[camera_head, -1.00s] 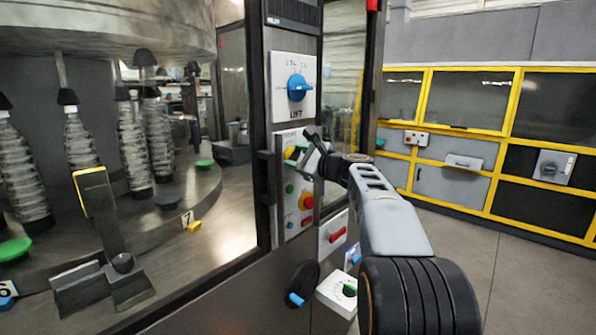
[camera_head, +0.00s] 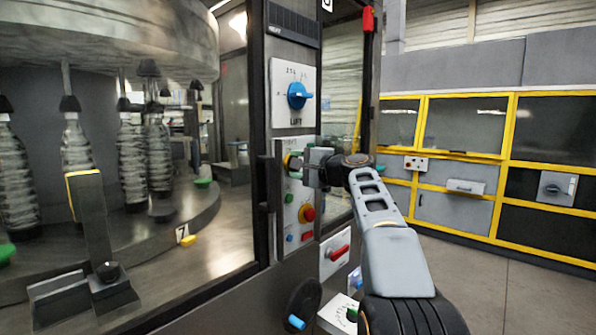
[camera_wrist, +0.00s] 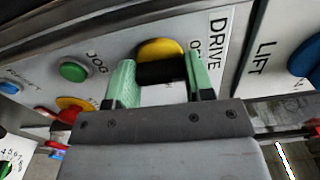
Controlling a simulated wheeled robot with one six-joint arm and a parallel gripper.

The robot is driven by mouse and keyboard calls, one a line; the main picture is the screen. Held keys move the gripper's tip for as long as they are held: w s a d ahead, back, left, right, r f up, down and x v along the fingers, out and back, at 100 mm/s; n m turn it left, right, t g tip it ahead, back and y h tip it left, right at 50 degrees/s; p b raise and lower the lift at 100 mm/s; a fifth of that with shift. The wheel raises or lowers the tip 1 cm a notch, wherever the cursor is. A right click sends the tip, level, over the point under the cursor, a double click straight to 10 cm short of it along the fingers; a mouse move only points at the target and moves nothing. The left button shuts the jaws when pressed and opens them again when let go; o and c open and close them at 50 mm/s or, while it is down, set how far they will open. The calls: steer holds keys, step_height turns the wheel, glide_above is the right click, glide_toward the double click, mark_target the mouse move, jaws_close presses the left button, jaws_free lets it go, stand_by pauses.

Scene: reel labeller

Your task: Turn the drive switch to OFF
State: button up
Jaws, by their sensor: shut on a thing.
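The drive switch (camera_wrist: 161,49) is a round yellow base with a black grip, on a light panel (camera_wrist: 107,48) lettered DRIVE in the wrist view. My gripper (camera_wrist: 161,72) has its two green fingers on either side of the black grip and is shut on it. In the head view the drive switch (camera_head: 287,160) is a small yellow patch at the panel's upper left, mostly hidden by my gripper (camera_head: 300,162). The switch's exact pointing direction is hard to tell.
A blue LIFT knob (camera_head: 297,95) sits just above. A green JOG button (camera_wrist: 74,71) and a red-on-yellow stop button (camera_head: 307,213) sit below, with a red-handled switch (camera_head: 340,252) lower right. A glass enclosure with bottles (camera_head: 132,160) stands left. The floor (camera_head: 520,270) at right is clear.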

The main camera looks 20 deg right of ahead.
steer(key=shift+n, duration=0.5)
steer(key=o, duration=0.9)
steer(key=shift+o, duration=0.2)
steer(key=b+v, duration=0.2)
steer(key=v, duration=1.1)
steer(key=shift+s, duration=0.4)
steer(key=shift+d, duration=0.1)
